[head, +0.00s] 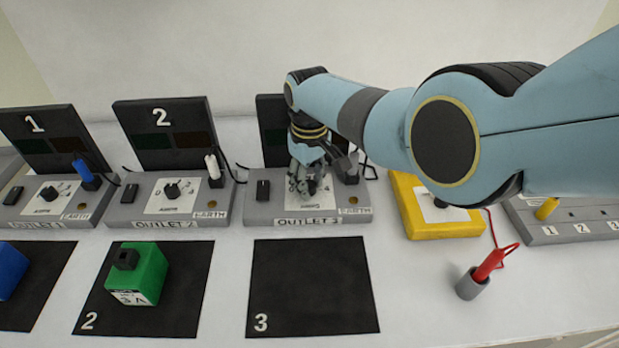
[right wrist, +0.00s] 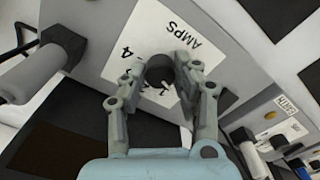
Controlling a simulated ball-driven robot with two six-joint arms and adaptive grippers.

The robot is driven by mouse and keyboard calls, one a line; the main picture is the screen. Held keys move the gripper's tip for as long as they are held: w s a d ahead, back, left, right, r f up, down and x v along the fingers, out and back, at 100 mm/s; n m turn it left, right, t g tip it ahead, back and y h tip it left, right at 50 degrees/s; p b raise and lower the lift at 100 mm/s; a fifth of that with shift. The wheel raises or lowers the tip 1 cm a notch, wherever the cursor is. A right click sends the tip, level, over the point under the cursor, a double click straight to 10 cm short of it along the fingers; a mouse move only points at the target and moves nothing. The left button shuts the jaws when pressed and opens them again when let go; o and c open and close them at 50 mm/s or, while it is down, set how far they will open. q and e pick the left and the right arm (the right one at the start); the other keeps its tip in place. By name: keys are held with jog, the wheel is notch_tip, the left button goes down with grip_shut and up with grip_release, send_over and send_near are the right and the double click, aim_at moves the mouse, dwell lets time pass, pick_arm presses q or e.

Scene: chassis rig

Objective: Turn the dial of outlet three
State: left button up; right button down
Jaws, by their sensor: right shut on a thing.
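Outlet three (head: 262,212) is the grey box with a dark upright panel, in the middle of the head view. My right gripper (head: 305,183) reaches down over its white dial plate and hides the dial there. In the right wrist view the dark round dial (right wrist: 160,70) sits on the white plate marked AMPS (right wrist: 135,35), with its numbers partly covered. The fingers of my right gripper (right wrist: 162,85) stand on either side of the dial, shut on it. My left gripper is not in view.
Outlet two (head: 126,212) and outlet one (head: 20,213) stand to the left. A yellow box (head: 445,228) and a red probe (head: 488,265) in a grey holder are to the right. A green block (head: 150,270) sits on mat 2; mat 3 (head: 312,290) is bare.

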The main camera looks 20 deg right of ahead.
jog(key=shift+n, duration=0.6)
jog(key=c, duration=1)
grip_release()
notch_tip(320, 180, up, 12)
